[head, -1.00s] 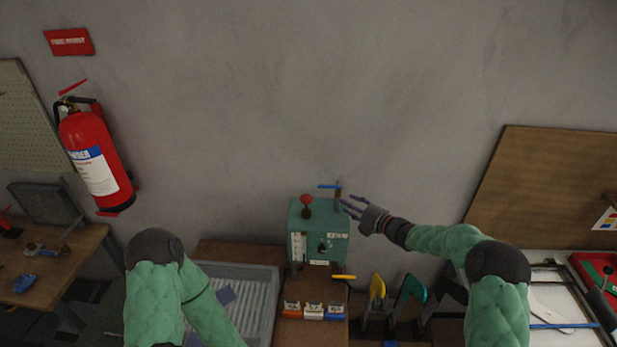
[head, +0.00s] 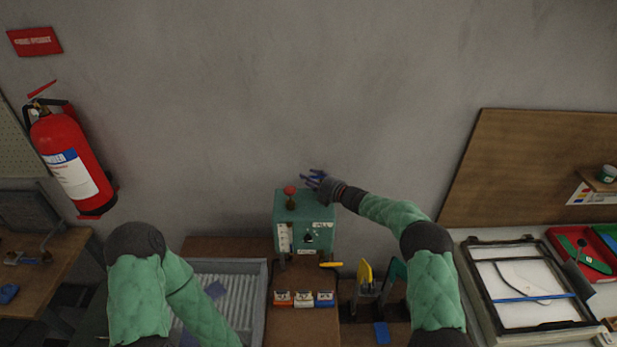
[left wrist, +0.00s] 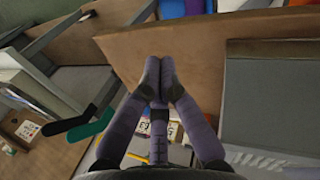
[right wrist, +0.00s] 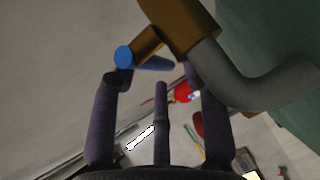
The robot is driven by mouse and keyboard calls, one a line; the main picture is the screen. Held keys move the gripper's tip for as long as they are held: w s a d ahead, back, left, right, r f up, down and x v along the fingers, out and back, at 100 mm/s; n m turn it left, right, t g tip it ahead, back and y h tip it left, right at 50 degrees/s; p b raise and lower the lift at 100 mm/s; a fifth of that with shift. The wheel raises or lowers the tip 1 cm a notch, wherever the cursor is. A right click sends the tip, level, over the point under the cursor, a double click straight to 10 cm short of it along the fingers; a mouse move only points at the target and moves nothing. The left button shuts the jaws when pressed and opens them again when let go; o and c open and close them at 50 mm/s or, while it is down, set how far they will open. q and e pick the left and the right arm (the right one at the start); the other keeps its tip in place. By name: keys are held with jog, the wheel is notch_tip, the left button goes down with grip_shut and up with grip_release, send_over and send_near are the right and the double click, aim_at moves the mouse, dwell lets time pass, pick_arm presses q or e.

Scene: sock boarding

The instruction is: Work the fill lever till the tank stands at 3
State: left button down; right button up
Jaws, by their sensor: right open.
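A label like FILL is on the front. My right gripper (head: 313,177) is over the box's top right corner, open. In the right wrist view, a blue-handled lever (right wrist: 152,63) on a brass fitting (right wrist: 178,28) lies across the space by my right fingertips (right wrist: 155,78). In the left wrist view my left gripper (left wrist: 160,66) has its fingertips together, empty.
A yellow handle (head: 331,265) sticks out below the box. Several small coloured blocks (head: 303,299) sit in front. A grey ribbed tray (head: 262,290) is left of them. A framed screen (head: 525,280) lies at right. A red extinguisher (head: 70,160) hangs on the wall.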

jog(key=shift+w+a, duration=0.3)
jog(key=shift+a, duration=0.1)
jog(key=shift+f, duration=0.1)
grip_shut()
